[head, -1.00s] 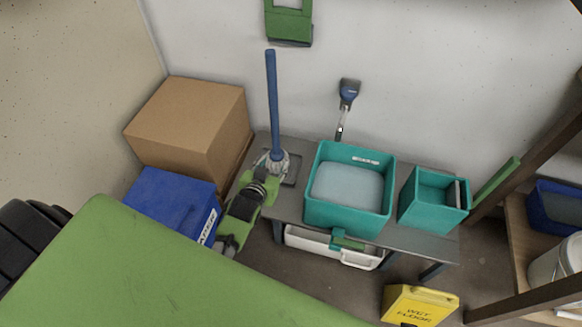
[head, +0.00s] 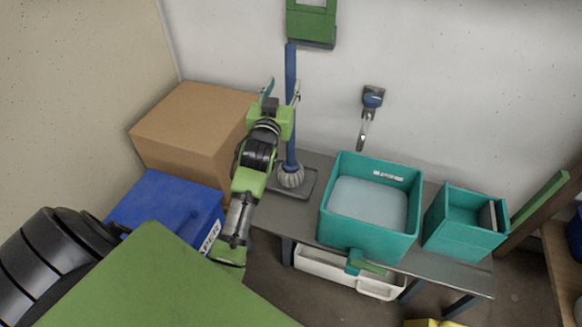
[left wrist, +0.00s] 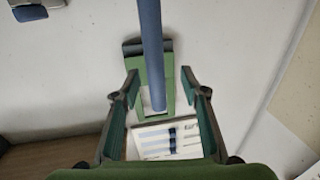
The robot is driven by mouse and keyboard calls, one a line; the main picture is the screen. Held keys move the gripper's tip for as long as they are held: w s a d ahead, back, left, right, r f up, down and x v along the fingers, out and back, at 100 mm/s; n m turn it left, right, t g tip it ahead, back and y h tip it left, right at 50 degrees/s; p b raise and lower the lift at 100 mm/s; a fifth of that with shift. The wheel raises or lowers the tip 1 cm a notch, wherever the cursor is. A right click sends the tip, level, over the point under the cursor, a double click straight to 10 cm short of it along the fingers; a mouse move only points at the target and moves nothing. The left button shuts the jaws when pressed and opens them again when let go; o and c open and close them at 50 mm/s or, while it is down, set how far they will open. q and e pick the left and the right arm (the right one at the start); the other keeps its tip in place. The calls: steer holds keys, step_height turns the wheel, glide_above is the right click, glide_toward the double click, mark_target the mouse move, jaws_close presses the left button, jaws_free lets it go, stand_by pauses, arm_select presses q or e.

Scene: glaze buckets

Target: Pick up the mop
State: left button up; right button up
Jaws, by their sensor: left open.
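The mop has a blue handle (head: 291,60) and a pale grey strand head (head: 291,176). It stands upright on a dark square plate (head: 308,187) at the bench's left end. My left gripper (head: 283,90) is open and empty at the upper part of the handle. In the left wrist view the handle (left wrist: 152,45) lines up with the gap between the two fingers (left wrist: 163,92), closer to the left one. I cannot tell how deep it sits between them. My right gripper is not in view.
A cardboard box (head: 190,120) and a blue box (head: 165,205) stand left of the bench (head: 440,268). A teal basin (head: 345,232) and a smaller teal bucket (head: 455,235) stand to the right. A green wall holder (head: 311,25) hangs behind the handle.

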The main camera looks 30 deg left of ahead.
mark_target(290, 81)
arm_select(q)
steer(key=x, duration=0.2)
steer(key=b+x, duration=0.1)
steer(key=x, duration=0.3)
steer(key=shift+w+d+f+b, duration=0.15)
steer(key=shift+d+f+b, duration=0.15)
steer(key=shift+d+f, duration=0.1)
steer(key=shift+r, duration=0.1)
jaws_close()
steer(key=shift+r, duration=0.1)
